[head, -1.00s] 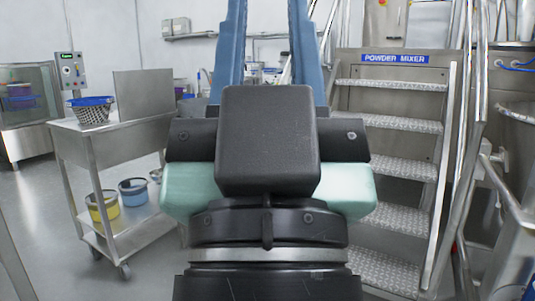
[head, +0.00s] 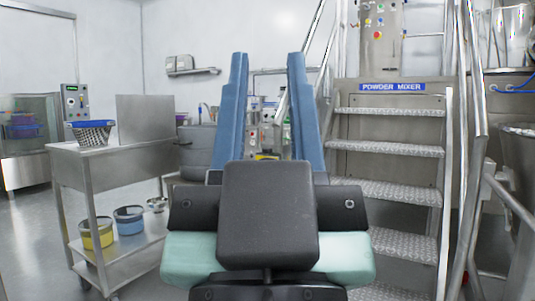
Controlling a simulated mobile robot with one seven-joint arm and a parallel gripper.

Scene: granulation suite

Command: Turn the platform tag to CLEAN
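My gripper (head: 267,62) is in the middle of the head view, its two blue fingers spread wide apart and pointing up and away. Nothing is held between them; only distant equipment shows in the gap. The platform (head: 393,115) stands to the right, with metal tread steps, handrails and a blue POWDER MIXER sign (head: 392,87). I cannot make out a tag on it in this view. My gripper is apart from the steps, to their left.
A steel trolley (head: 130,160) stands at the left with a blue-rimmed basket (head: 92,133) on top and a yellow bucket (head: 96,234) and a blue bucket (head: 129,219) below. A control panel (head: 380,35) is above the steps. A handrail (head: 476,130) rises at the right.

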